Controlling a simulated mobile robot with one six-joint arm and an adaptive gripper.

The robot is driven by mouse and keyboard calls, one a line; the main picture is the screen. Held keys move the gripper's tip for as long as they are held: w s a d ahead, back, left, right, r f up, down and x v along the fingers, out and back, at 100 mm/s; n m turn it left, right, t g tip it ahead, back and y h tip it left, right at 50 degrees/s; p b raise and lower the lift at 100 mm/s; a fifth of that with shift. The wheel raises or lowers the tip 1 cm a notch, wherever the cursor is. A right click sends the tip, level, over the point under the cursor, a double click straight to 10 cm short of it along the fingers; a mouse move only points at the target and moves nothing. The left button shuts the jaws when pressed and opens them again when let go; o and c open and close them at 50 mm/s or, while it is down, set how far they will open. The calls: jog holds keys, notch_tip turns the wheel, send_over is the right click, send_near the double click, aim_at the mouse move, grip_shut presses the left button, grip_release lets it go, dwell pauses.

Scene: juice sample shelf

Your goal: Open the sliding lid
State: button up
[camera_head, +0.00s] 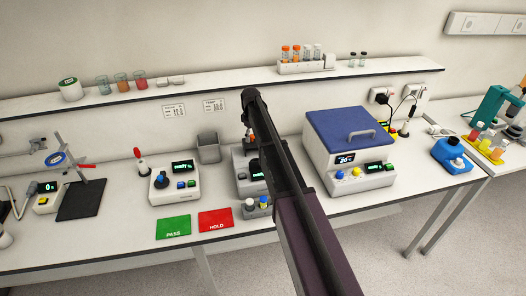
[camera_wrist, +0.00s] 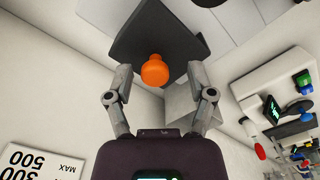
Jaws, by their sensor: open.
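In the wrist view a dark grey plate (camera_wrist: 135,38) carries an orange knob (camera_wrist: 155,72); it looks like the sliding lid, though I cannot tell for certain. My gripper (camera_wrist: 160,74) is open, with one finger on each side of the knob. Contact between fingers and knob does not show. In the head view my arm covers much of the grey device (camera_head: 243,158) at the middle of the bench, and its top is largely hidden. A bath-like box with a blue lid (camera_head: 350,128) and grey handle stands to the right of my arm.
A shelf (camera_head: 215,80) with a vial rack (camera_head: 307,67) runs above the bench. A small device (camera_head: 174,187), green pad (camera_head: 173,227) and red pad (camera_head: 216,219) lie left of my arm. A grey bin (camera_head: 209,147) stands behind. The front bench edge is fairly clear.

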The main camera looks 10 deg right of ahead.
jog(key=s, duration=0.7)
jog(key=shift+s, duration=0.25)
notch_tip(320, 180, up, 14)
jog(key=p, duration=1.4)
jog(key=s+f+m+b, duration=0.2)
jog(key=s+m, duration=0.5)
jog(key=s, duration=1.4)
jog(key=shift+s+t, duration=0.15)
jog(key=shift+t, duration=0.15)
jog(key=r+n+p, duration=0.2)
jog(key=n, duration=0.5)
send_over(256, 146)
jog(key=s, duration=0.3)
jog(key=shift+w+a+f, duration=0.1)
jog(key=shift+a, duration=0.3)
